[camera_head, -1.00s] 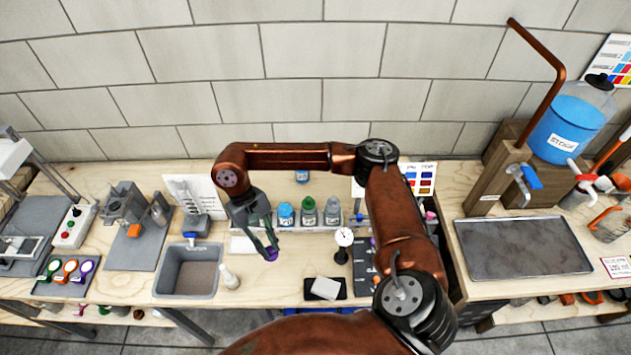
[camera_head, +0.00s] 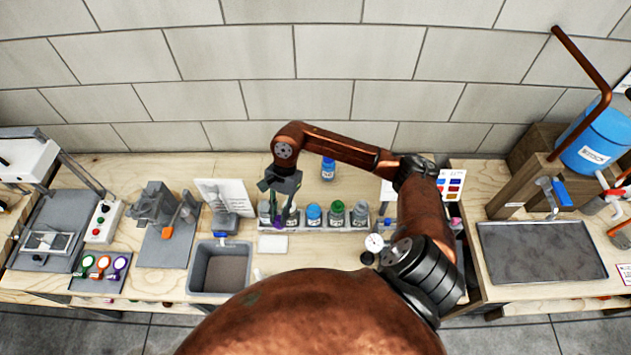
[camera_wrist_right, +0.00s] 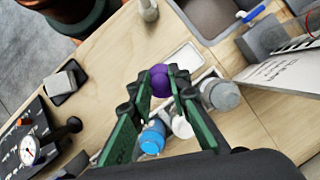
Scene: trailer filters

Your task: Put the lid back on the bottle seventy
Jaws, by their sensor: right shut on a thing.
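My right gripper (camera_head: 279,214) is shut on a purple lid (camera_wrist_right: 159,79), which sits between the green fingertips in the right wrist view. It hangs at the left part of the bottle row, in front of the rack (camera_head: 305,230). An open white bottle (camera_wrist_right: 182,126) without a cap stands in that row, between a grey-capped bottle (camera_wrist_right: 220,95) and a blue-capped bottle (camera_wrist_right: 152,138). The lid is apart from the open bottle's mouth in the wrist view. I cannot read the bottle labels. My left gripper is not in view.
Green-capped (camera_head: 337,213) and grey-capped bottles stand farther right in the rack. Another blue-capped bottle (camera_head: 328,169) stands behind. A white plate (camera_head: 273,244) lies in front. A grey sink (camera_head: 220,267) is at left; a dial gauge (camera_head: 374,243) is at right.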

